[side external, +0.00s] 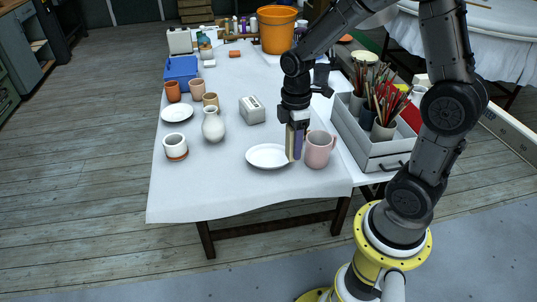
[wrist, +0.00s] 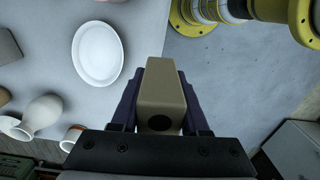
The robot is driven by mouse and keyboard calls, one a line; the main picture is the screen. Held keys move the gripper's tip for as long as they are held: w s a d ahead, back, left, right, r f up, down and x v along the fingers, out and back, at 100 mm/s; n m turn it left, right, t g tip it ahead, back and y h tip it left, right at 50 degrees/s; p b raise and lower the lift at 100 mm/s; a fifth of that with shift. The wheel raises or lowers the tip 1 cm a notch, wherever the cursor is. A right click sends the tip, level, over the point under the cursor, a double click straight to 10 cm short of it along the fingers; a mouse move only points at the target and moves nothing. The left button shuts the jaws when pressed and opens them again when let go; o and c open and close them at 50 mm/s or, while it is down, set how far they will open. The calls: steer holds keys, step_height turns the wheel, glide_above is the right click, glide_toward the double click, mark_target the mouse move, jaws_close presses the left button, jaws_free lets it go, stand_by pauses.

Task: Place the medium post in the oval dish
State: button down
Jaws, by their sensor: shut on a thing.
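The medium post is a beige block with a dark round hole, and it shows in the wrist view (wrist: 163,88) between purple finger pads. My gripper (wrist: 160,105) is shut on it. In the side view my gripper (side external: 296,138) points down just right of the oval dish, with the post (side external: 290,143) upright in it. The oval dish is white, shallow and empty, on the front of the table (side external: 262,157). In the wrist view the dish (wrist: 97,53) lies left of the post, apart from it in the picture. Whether the post's lower end touches the cloth I cannot tell.
A pink mug (side external: 319,150) stands close right of my gripper. A grey tray (side external: 370,152) of brush pots is further right. A white vase (side external: 212,125), a small cup (side external: 175,147) and a grey box (side external: 252,110) stand left and behind.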

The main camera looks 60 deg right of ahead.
steer(key=s+d, duration=0.2)
steer(key=m, duration=0.1)
glide_toward(269, 160)
steer(key=shift+s+a+f, duration=0.1)
steer(key=shift+s+f, duration=0.35)
steer(key=shift+s, duration=0.25)
steer(key=shift+w+f, duration=0.5)
steer(key=shift+f, duration=0.1)
steer(key=shift+w+d+f, duration=0.1)
steer(key=shift+d+f, duration=0.1)
steer(key=shift+f, duration=1.4)
steer(key=shift+f, duration=0.15)
steer(key=shift+c, duration=2)
jaws_free()
